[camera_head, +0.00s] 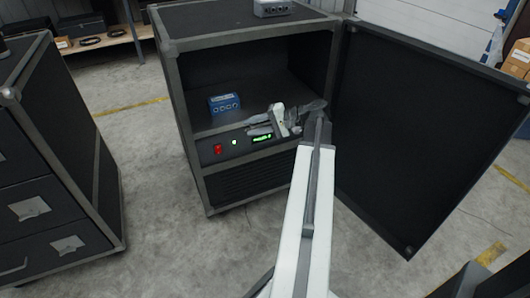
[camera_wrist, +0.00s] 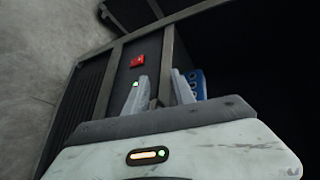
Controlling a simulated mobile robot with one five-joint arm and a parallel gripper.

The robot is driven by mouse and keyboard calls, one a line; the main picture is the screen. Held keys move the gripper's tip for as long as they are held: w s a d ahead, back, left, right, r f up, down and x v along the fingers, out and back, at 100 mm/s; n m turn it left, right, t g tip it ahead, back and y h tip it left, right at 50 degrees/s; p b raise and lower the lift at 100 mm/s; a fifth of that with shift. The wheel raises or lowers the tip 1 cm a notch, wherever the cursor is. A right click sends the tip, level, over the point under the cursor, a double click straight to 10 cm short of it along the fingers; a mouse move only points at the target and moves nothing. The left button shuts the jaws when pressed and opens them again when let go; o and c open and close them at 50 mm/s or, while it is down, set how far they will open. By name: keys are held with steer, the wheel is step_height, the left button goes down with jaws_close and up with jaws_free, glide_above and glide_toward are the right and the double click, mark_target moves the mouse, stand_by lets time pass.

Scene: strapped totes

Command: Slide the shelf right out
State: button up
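The black case (camera_head: 180,90) with a grey metal frame stands open-fronted in the head view. Inside, a dark shelf surface (camera_head: 195,118) carries a small blue box (camera_head: 224,103); the box also shows in the wrist view (camera_wrist: 199,84). My gripper (camera_head: 257,124) is at the front of the case, by the shelf's front edge. In the wrist view its two fingers (camera_wrist: 158,76) are apart, with a grey edge strip (camera_wrist: 167,52) running near and between their tips. I cannot tell whether either finger touches it. My gripper hides part of the shelf front.
Below the shelf is a panel with a red button (camera_head: 218,148) and green lights (camera_head: 262,137). The case door (camera_head: 430,130) stands wide open at right. A grey device (camera_head: 272,8) sits on top. A drawer case (camera_head: 50,170) stands at left; the floor between is clear.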

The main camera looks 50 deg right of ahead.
mark_target(265, 124)
steer(key=s+d+f+m+t+h+b, duration=0.15)
steer(key=s+d+t+b, duration=0.25)
steer(key=s+d, duration=0.45)
steer(key=shift+m, duration=0.45)
steer(key=x, duration=0.3)
steer(key=d+x, duration=0.1)
steer(key=x, duration=0.2)
steer(key=b+x, duration=0.1)
steer(key=x, duration=0.2)
steer(key=shift+w+d, duration=0.25)
steer(key=shift+d, duration=0.05)
jaws_close()
steer(key=shift+a, duration=0.1)
